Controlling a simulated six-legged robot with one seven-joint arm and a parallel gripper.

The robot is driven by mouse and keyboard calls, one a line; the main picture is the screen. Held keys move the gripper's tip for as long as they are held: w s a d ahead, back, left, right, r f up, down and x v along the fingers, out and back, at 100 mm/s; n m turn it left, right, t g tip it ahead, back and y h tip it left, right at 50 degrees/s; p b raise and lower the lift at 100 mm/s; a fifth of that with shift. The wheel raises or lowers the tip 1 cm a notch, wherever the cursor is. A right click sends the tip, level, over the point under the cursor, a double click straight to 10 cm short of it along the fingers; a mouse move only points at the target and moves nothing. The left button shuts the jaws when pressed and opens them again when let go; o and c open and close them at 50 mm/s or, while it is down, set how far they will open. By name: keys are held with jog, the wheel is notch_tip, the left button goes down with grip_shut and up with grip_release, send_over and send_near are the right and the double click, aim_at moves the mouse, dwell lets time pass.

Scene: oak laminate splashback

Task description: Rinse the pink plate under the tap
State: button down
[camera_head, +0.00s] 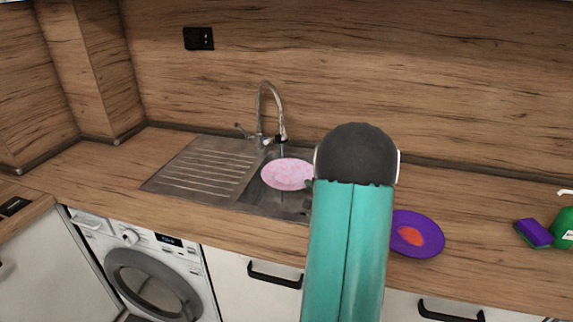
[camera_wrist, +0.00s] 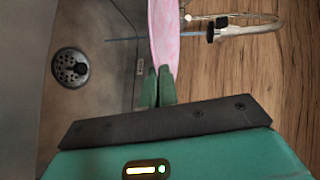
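The pink plate (camera_head: 287,174) is held over the sink basin (camera_head: 268,203), below the tap (camera_head: 268,105). In the wrist view the plate (camera_wrist: 164,30) shows nearly edge-on, between the two green fingers of my gripper (camera_wrist: 157,88), which is shut on its rim. A thin bluish stream of water (camera_wrist: 122,39) shows in the wrist view on the plate's left side, in line with the tap spout (camera_wrist: 212,30). I cannot tell whether the water touches the plate. In the head view my arm hides most of the gripper.
The ribbed drainboard (camera_head: 205,170) left of the basin is empty. A purple plate with an orange-red patch (camera_head: 420,236) lies on the counter at right. A purple sponge (camera_head: 534,233) and a green bottle (camera_head: 565,230) stand farther right. The wooden splashback (camera_head: 330,65) rises behind.

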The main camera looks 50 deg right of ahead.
jog(key=shift+r, duration=0.1)
jog(key=s+a+r, duration=0.3)
jog(key=shift+s+a+r, duration=0.15)
jog(key=shift+a+r, duration=0.25)
dwell(0.4)
